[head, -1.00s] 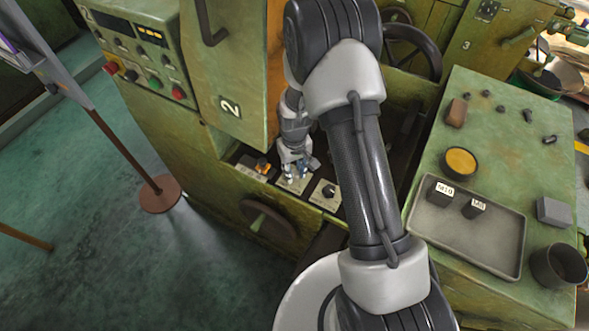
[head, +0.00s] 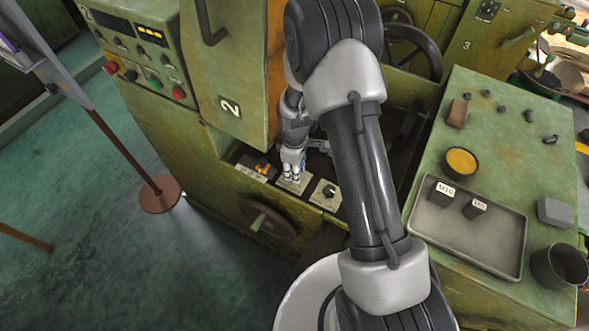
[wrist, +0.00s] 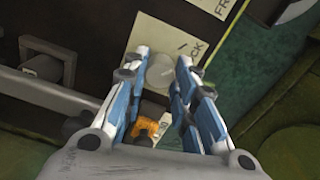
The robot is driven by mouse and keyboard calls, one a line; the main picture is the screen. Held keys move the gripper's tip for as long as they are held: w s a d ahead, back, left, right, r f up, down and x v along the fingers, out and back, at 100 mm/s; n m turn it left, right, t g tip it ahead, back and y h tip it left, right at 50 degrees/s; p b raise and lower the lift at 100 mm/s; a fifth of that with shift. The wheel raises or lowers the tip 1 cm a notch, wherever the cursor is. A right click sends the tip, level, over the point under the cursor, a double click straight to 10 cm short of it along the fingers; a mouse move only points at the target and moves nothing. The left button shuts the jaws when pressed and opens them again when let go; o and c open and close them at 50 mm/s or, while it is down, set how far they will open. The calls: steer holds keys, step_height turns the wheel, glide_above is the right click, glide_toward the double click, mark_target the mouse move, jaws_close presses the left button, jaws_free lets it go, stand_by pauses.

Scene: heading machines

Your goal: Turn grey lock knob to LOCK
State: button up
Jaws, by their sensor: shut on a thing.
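The grey lock knob (wrist: 161,72) is a round light-grey knob on a pale label plate (wrist: 182,34) in the wrist view. Lettering ending in "CK" shows beside it, and "FR" shows on a pale label near the top edge. My gripper (wrist: 160,68) points down at the plate with its blue-and-white fingers on either side of the knob, shut on it. In the head view my gripper (head: 291,172) is low over the middle plate of the panel and hides the knob. The knob's pointer direction cannot be made out.
An orange knob (head: 262,166) sits left of my gripper, and a black knob (head: 329,191) on its plate sits right. A handwheel (head: 268,220) stands below the panel. The orange-edged cabinet door (head: 232,80) rises close behind. A grey tray (head: 465,238) lies at right.

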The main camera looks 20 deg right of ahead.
steer(key=shift+n, duration=0.5)
steer(key=o, duration=1.1)
steer(key=shift+c, duration=0.2)
steer(key=shift+r, duration=0.1)
step_height(320, 180, up, 12)
stand_by(0.3)
